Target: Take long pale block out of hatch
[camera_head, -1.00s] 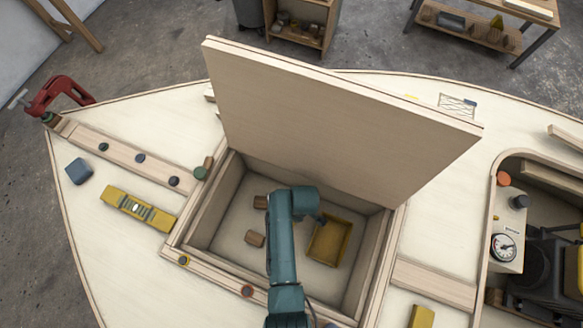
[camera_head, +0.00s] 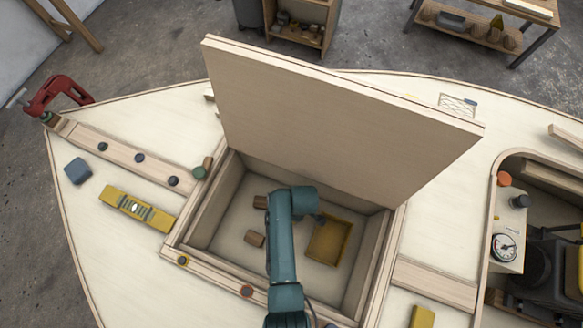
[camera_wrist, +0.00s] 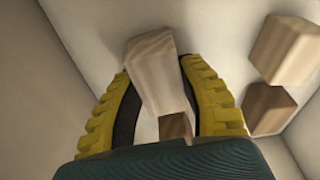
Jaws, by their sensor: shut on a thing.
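The hatch (camera_head: 172,242) is an open square well in the pale deck, with its lid raised at the back. My arm reaches down into it. In the wrist view my gripper (camera_wrist: 157,70) has its yellow ribbed fingers closed on both sides of the long pale block (camera_wrist: 153,50). The block's far end sticks out past the fingertips. Whether it touches the floor I cannot tell. In the head view my arm hides the gripper and the held block.
Small brown blocks (camera_head: 254,239) (camera_head: 260,202) lie on the hatch floor, left of my arm. A yellow tray (camera_head: 328,241) is at its right. The raised lid (camera_head: 340,120) and hatch walls close in around the arm. A yellow level (camera_head: 138,209) lies on the deck.

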